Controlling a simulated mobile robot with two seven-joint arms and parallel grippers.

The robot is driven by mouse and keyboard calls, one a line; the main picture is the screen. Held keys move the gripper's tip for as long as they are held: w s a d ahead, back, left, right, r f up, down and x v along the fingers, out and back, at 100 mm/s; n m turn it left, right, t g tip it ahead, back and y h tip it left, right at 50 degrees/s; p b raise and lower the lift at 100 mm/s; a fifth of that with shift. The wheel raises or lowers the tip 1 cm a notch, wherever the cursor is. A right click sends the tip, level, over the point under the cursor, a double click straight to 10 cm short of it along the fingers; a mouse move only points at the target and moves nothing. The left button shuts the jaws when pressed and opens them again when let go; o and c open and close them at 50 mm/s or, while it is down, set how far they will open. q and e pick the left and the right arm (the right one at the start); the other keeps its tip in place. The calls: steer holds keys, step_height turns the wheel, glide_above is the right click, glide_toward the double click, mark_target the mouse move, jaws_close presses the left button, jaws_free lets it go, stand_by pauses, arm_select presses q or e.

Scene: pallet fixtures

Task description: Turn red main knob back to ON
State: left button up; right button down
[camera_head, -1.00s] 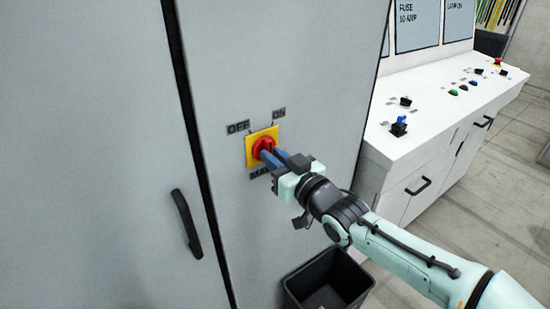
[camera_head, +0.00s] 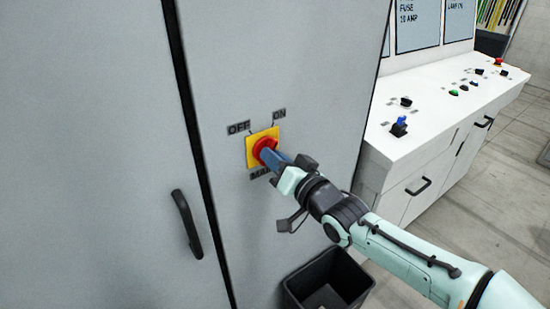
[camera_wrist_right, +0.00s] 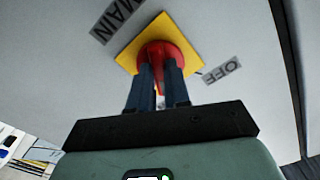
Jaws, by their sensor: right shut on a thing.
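The red main knob (camera_head: 264,148) sits on a yellow square plate (camera_head: 252,158) on the grey cabinet door. An OFF label (camera_head: 238,128) is at its upper left and an ON label (camera_head: 279,114) at its upper right. A MAIN label (camera_head: 260,173) below is partly hidden by my gripper. My right gripper (camera_head: 270,156) is shut on the knob, with its blue fingers on either side of the knob's grip. In the right wrist view the red knob (camera_wrist_right: 167,52) shows between the fingertips. Its exact pointing direction is hard to tell. My left gripper is not in view.
A black door handle (camera_head: 186,223) is on the cabinet at the left. A black open bin (camera_head: 328,285) stands below my right arm. A white console (camera_head: 440,105) with buttons and switches is at the right. The door face around the knob is clear.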

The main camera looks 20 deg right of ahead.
steer(key=shift+f, duration=0.1)
steer(key=c, duration=1.1)
jaws_free()
steer(key=shift+s, duration=0.1)
steer(key=b+v, duration=0.2)
steer(key=v, duration=1.1)
steer(key=shift+s, duration=0.1)
